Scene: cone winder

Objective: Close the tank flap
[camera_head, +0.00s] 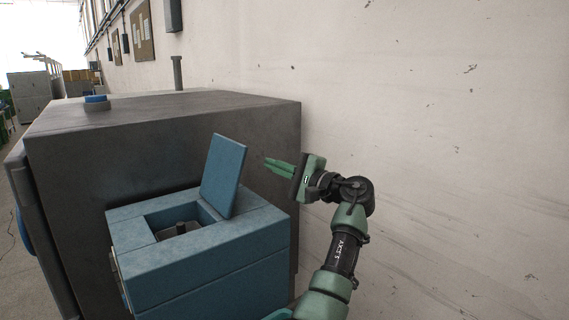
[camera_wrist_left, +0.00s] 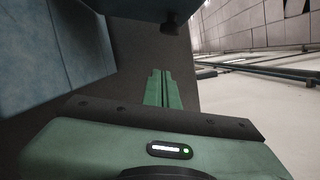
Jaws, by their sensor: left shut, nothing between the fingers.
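The blue tank (camera_head: 200,275) stands in front of a dark grey machine. Its flap (camera_head: 223,175) is a flat blue panel that stands up, tilted a little, at the back right of the square opening (camera_head: 182,226). The opening is uncovered and a dark part shows inside. My left gripper (camera_head: 267,163) is shut and empty, to the right of the flap and apart from it, its fingers pointing left towards it. In the left wrist view the shut fingers (camera_wrist_left: 158,74) have blue surfaces at their left; I cannot tell which are flap and which tank. My right gripper is not in view.
The dark grey machine (camera_head: 90,150) has a flat top with a blue-capped fitting (camera_head: 96,101) and a short post (camera_head: 178,75). A pale wall (camera_head: 450,130) runs behind and to the right of my arm. Open floor shows at the far left.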

